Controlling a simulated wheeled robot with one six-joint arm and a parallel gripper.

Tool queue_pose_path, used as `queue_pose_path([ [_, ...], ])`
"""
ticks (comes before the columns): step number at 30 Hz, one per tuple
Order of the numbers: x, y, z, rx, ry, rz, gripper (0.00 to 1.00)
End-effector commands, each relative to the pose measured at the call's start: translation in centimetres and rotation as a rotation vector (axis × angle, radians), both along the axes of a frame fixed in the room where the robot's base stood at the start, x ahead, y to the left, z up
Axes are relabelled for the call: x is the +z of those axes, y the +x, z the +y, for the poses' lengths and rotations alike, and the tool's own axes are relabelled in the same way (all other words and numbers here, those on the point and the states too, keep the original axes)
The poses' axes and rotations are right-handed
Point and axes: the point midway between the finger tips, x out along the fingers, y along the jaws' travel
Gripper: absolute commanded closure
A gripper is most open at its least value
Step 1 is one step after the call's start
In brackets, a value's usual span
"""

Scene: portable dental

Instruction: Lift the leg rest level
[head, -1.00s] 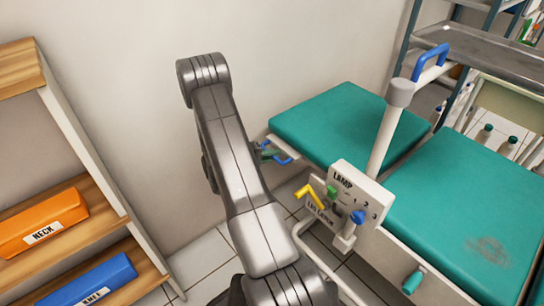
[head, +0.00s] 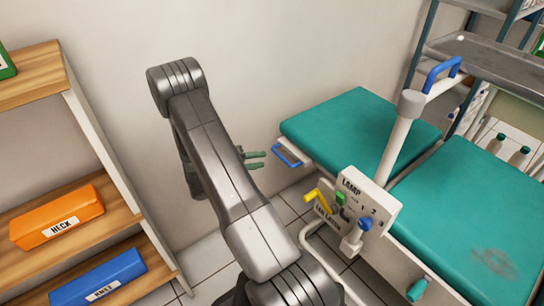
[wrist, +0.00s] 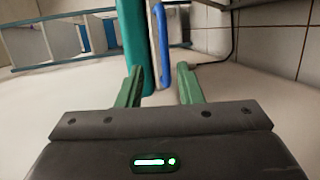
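The leg rest (head: 360,130) is a teal pad at the end of the dental couch, against the wall. I cannot tell its exact tilt. A blue handle (head: 287,155) sticks out at its near left corner. My gripper (head: 255,160) has green fingers, open and empty, a short gap left of the handle. In the wrist view, my gripper (wrist: 161,84) is spread, with the blue handle (wrist: 160,35) ahead between the finger lines and the teal pad edge (wrist: 132,40) beside it. A yellow lever (head: 313,196) sits on the panel at the couch's side; its small label is hard to read.
The control panel (head: 362,195) marked LAMP has green and blue knobs, next to a white post (head: 400,140). The teal seat (head: 470,205) lies right. A metal cart (head: 490,60) stands behind.

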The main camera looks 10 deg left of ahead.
Motion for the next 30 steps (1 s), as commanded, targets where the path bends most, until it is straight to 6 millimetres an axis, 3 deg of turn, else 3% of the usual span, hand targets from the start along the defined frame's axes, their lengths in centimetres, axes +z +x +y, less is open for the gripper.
queue_pose_path([
  [6,0.8,-1.6,2.8,0.003,0.000,-0.001,0.67],
  [12,0.9,-2.1,3.6,0.000,-0.001,0.001,0.67],
  [23,0.8,-2.0,3.4,-0.001,0.000,0.000,0.67],
  [30,0.0,-0.6,0.9,-0.005,0.000,0.002,0.67],
])
